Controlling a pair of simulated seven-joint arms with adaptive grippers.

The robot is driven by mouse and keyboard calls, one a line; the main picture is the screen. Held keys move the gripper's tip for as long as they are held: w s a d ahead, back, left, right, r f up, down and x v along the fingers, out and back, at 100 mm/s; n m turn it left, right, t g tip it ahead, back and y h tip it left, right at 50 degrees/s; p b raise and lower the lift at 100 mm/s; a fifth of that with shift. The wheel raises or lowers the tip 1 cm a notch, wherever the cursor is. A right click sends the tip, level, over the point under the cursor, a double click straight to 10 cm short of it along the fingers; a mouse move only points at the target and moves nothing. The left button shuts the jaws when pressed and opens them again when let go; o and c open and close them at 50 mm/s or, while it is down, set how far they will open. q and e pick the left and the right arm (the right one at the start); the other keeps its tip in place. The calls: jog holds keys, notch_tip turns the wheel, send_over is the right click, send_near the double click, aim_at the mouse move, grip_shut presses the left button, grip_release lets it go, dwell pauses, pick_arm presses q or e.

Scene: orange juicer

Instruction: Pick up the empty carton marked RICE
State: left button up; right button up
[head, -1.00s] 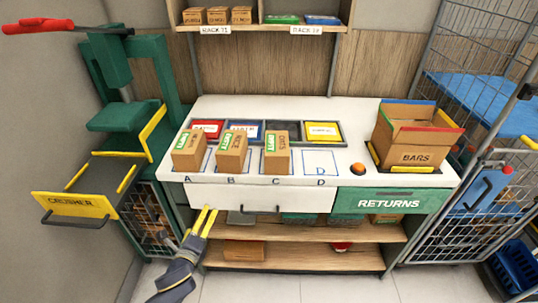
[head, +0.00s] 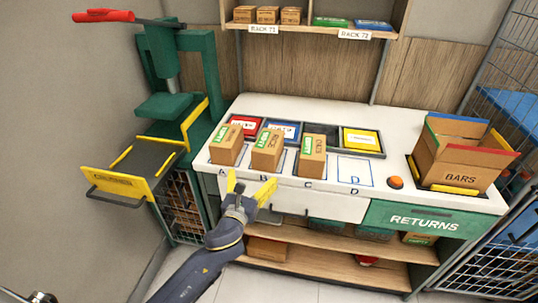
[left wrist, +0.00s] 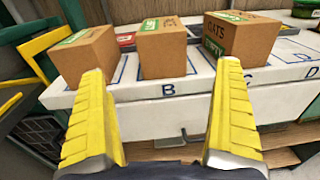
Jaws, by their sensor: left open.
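Three brown cartons with green labels stand on the white counter at marks A, B and C: a left one (head: 226,146), a middle one (head: 267,152) and a right one (head: 312,158). The right one reads OATS in the left wrist view (left wrist: 248,40). The lettering on the middle carton looks like RICE but is too small to be sure; it also shows in the left wrist view (left wrist: 163,52). My left gripper (head: 251,186) is open and empty, in front of the counter edge below A and B. Its yellow fingers frame the middle carton in the left wrist view, apart from it.
A green press with a yellow-edged CRUSHER drawer (head: 118,184) stands left. An open BARS box (head: 460,160) and an orange button (head: 395,182) are at the right, above the green RETURNS panel (head: 425,219). Shallow coloured trays (head: 361,140) lie behind the cartons. Spot D is empty.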

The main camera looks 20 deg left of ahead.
aim_at(265, 162)
pick_arm(q)
jog(key=w, duration=0.6)
jog(key=shift+w, duration=0.25)
jog(key=shift+w+d+r, duration=0.1)
jog(key=shift+w+r, duration=0.05)
jog(key=shift+w, duration=1.4)
jog(key=shift+w+d+r, duration=0.1)
jog(key=shift+w, duration=1.4)
jog(key=shift+c, duration=0.6)
jog(key=c, duration=1)
jog(key=shift+c, duration=0.6)
jog(key=shift+r, duration=0.1)
